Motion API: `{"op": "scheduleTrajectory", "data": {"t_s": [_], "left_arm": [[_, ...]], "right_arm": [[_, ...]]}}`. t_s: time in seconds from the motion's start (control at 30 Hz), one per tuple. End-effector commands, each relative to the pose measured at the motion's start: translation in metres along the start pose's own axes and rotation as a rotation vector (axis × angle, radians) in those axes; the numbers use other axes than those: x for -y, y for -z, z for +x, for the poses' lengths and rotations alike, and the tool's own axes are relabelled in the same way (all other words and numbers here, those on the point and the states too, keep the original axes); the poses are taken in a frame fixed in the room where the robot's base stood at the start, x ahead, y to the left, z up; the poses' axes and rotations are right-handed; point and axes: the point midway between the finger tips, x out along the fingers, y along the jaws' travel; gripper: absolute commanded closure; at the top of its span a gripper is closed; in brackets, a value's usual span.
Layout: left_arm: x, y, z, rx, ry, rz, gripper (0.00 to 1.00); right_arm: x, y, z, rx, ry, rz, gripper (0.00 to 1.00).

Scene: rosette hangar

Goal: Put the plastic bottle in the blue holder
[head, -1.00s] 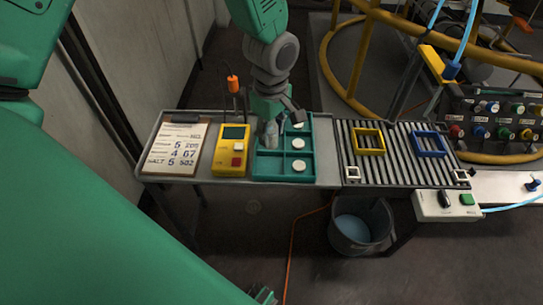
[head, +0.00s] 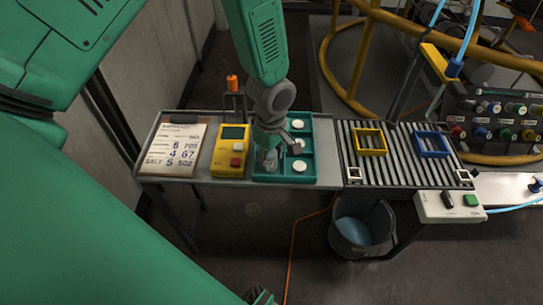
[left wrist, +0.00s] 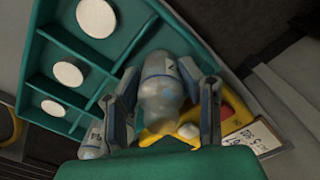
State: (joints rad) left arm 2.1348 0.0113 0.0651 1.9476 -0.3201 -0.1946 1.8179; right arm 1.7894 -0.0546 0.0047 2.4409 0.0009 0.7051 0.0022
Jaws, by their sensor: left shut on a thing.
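My left gripper (head: 268,158) is over the near left part of the green divided tray (head: 286,178). In the left wrist view, its two fingers (left wrist: 168,100) are shut on a clear, greyish plastic bottle (left wrist: 160,78), which lies between them with its rounded end showing. In the head view the gripper and arm mostly hide this bottle. The blue holder (head: 435,155), an open square frame, sits on the slatted rack to the right, well apart from the gripper. My right gripper does not show.
A yellow frame (head: 372,154) is left of the blue one on the rack (head: 402,176). White discs (head: 299,166) lie in the tray. A yellow device (head: 231,160) and clipboard (head: 174,150) are to its left. A second clear object (left wrist: 92,140) shows beside a finger.

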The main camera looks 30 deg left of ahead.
Motion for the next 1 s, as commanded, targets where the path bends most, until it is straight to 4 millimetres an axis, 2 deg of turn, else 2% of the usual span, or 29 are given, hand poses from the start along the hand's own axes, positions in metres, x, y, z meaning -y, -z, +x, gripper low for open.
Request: {"op": "scheduleTrajectory", "data": {"t_s": [0.07,0.1,0.13,0.47,0.63,0.8,1.0], "left_arm": [[0.000,0.000,0.004,0.000,0.001,0.001,0.80],[0.000,0.000,0.003,0.000,0.001,0.000,0.57],[0.000,0.000,0.003,0.000,0.001,0.000,0.46],[0.001,0.000,0.004,0.000,0.002,0.000,0.46],[-0.001,0.000,0.004,0.001,-0.002,-0.001,0.46],[0.000,-0.003,-0.042,-0.002,-0.004,0.000,0.46],[0.001,-0.005,-0.089,-0.001,-0.004,-0.001,0.46]], "right_arm": [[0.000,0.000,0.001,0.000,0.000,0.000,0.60],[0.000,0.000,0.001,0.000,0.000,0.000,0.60],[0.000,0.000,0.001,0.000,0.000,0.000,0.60],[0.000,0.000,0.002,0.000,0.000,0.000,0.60],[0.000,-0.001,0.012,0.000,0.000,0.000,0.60],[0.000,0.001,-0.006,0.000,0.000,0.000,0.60],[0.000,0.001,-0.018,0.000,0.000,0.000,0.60]]}}
